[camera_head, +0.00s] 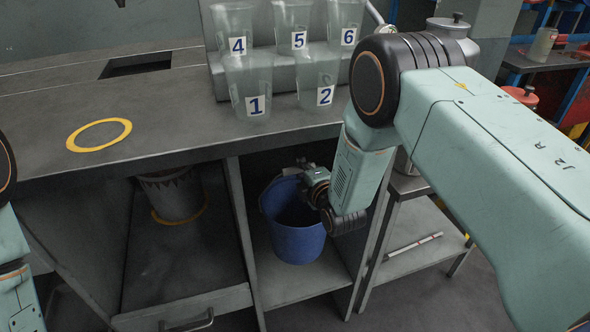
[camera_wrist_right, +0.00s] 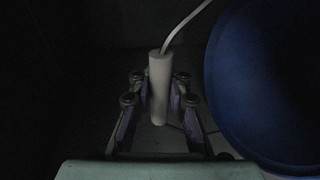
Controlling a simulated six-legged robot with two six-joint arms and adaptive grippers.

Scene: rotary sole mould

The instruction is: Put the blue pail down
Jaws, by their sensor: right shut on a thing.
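The blue pail (camera_head: 293,244) is upright in the open compartment under the counter, over its bare shelf floor (camera_head: 280,285). I cannot tell whether its base touches the floor. My right gripper (camera_head: 310,180) is at the pail's upper rim, partly hidden by my own wrist. In the right wrist view its fingers (camera_wrist_right: 158,100) are shut on the pale cylindrical handle grip (camera_wrist_right: 160,72), with a thin wire running up from it. The blue pail wall (camera_wrist_right: 268,80) is close on the right there. Of my left arm only part shows at the left edge; its gripper is outside the picture.
The counter (camera_head: 180,115) overhangs the compartment, with a divider (camera_head: 243,230) on its left. A grey bucket (camera_head: 172,196) stands in a yellow ring in the left compartment. Another yellow ring (camera_head: 124,127) lies on the counter. Several numbered clear cups (camera_head: 247,85) stand at the back.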

